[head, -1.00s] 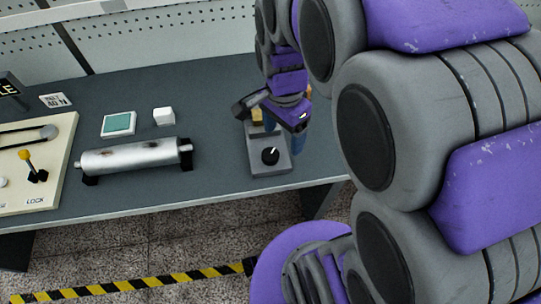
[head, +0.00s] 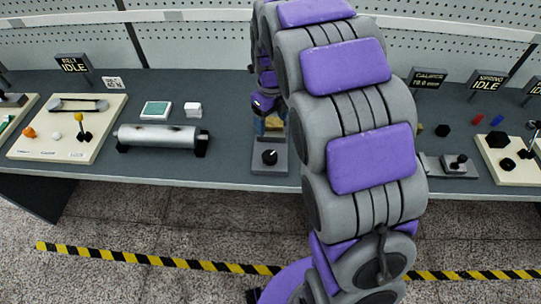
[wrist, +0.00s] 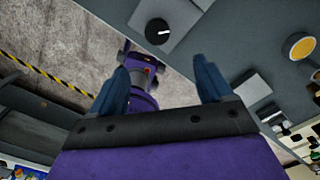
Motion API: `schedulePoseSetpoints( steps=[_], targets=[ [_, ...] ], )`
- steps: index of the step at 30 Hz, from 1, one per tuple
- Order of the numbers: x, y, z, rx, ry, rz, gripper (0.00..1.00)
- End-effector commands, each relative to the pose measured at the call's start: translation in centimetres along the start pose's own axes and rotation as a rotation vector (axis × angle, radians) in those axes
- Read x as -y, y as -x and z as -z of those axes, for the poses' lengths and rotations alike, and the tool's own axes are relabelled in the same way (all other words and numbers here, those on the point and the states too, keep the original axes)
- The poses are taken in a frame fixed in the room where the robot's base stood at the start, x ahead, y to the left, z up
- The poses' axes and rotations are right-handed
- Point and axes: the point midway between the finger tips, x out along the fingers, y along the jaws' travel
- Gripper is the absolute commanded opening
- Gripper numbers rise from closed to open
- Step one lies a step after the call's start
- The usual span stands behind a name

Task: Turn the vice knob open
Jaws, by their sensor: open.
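A black knob (head: 269,157) with a white pointer mark sits on a grey block (head: 270,168) at the table's front edge, left of my arm. It also shows in the wrist view (wrist: 158,31), beyond my fingertips and apart from them. No label shows on it.
Left of the block lie a metal cylinder on black supports (head: 158,136), a white cube (head: 193,109) and a teal-topped pad (head: 156,110). A belt board (head: 84,144) stands further left. Right of my arm are a caliper sign (head: 428,77) and a grey device (head: 450,168).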

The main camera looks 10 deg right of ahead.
Motion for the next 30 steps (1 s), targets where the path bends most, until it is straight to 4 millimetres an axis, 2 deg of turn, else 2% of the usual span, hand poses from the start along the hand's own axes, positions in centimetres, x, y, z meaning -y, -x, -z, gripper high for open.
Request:
schedulePoseSetpoints(
  steps=[7,18,24,30],
  targets=[
    [-0.6,-5.0,-0.1,-0.006,0.003,0.0,0.8],
    [-0.3,-12.2,0.1,-0.004,0.004,-0.002,0.8],
    [-0.2,-14.7,0.0,0.0,0.003,0.0,0.8],
    [-0.4,-15.7,0.0,-0.002,0.004,0.001,0.8]
  ],
)
